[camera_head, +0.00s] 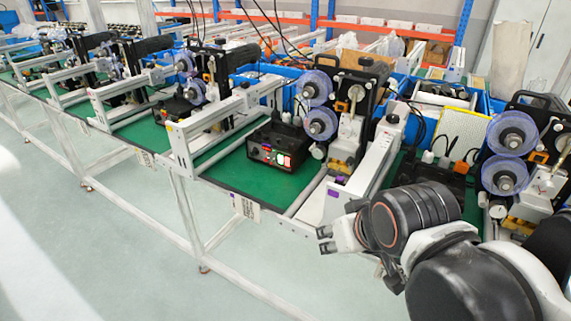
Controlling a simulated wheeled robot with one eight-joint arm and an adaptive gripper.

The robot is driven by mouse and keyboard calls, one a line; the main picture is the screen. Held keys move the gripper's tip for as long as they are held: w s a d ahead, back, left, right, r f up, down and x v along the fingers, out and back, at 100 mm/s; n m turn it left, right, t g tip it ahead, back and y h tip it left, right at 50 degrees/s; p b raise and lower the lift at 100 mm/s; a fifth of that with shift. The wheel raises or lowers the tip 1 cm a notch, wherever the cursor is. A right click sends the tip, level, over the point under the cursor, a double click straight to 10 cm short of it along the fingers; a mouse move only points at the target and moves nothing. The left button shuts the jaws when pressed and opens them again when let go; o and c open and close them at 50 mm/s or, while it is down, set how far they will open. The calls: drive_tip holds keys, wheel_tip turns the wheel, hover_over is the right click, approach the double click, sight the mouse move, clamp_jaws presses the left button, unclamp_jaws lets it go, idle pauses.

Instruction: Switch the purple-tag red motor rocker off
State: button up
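A black control box (274,147) sits on the green mat at the middle station. Its front has red lit displays and small coloured switches, with a red one (280,158) beside a lit green-white one. The rocker's position is too small to tell. A purple tag (339,195) is on the white frame to the right of this box. My gripper (326,240) is in front of the bench edge, below the purple tag and to the right of and nearer than the box. Its two dark fingertips are apart with nothing between them. It touches no switch.
Similar stations stand in a row to the left and right. White frame rails (212,122) flank the box, and blue spools (320,122) stand behind it. The green mat (240,180) in front of the box is bare. Open floor (150,255) lies before the bench.

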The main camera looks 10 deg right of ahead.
drive_tip(key=shift+r, duration=0.15)
drive_tip(key=c, duration=0.8)
drive_tip(key=w+r+n+p, duration=0.1)
drive_tip(key=w+r+n, duration=0.1)
drive_tip(key=w+r+n+p, duration=0.1)
drive_tip(key=w+r+n, duration=0.1)
drive_tip(key=w+r+n+p, duration=0.1)
drive_tip(key=w+r+p, duration=0.1)
drive_tip(key=shift+w+a+n+g, duration=0.25)
drive_tip(key=shift+w+n+g, duration=0.15)
clamp_jaws()
drive_tip(key=w+a+r+n+g+h+p, duration=0.1)
drive_tip(key=w+a+r+n+p, duration=0.15)
drive_tip(key=w+n, duration=0.65)
drive_tip(key=w+a+f+n+p, duration=0.1)
drive_tip(key=w+f+n+p, duration=0.1)
drive_tip(key=w, duration=0.4)
drive_tip(key=w+a+f+n+g+h+p, duration=0.1)
drive_tip(key=w+a+f+n, duration=0.1)
drive_tip(key=w+f+n, duration=0.3)
drive_tip(key=w+a+f+n+g+h+p, duration=0.1)
drive_tip(key=w+a+f+n+p, duration=0.1)
drive_tip(key=w+n, duration=0.3)
drive_tip(key=shift+w+f+p, duration=0.35)
drive_tip(key=shift+w+f, duration=0.3)
drive_tip(key=shift+w, duration=0.85)
